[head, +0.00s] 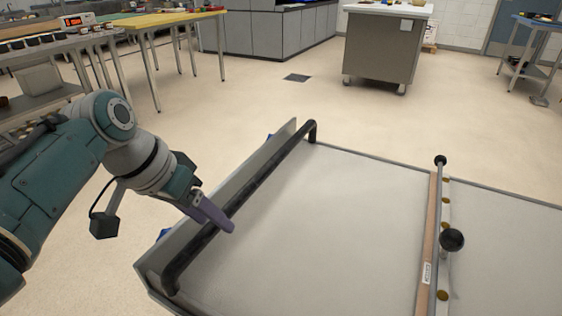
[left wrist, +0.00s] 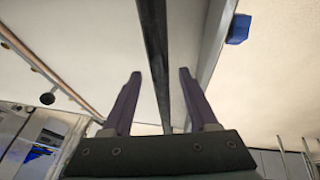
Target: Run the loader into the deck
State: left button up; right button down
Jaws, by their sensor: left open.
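The loader (head: 330,230) is a wide, pale, flat bed with a metal rim, filling the lower right of the head view. A black handle bar (head: 250,190) runs along its left end on short bent ends. My left gripper (head: 222,220), with purple fingers, is at the bar's nearer half. In the left wrist view the open fingers (left wrist: 160,88) stand on either side of the bar (left wrist: 155,40), which passes between them. I cannot tell whether either finger touches it. My right gripper is out of view. No oven deck can be made out.
A wooden strip with a metal rail and black knobs (head: 452,240) crosses the loader at right. A steel cabinet (head: 384,50) stands at the back, a yellow-topped table (head: 160,20) and a shelved bench at back left. The floor (head: 240,110) between is clear, with a drain.

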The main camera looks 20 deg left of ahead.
pick_arm(q)
jog(key=shift+w+f, duration=0.1)
jog(key=shift+f, duration=0.05)
grip_shut()
dwell(0.4)
dwell(1.0)
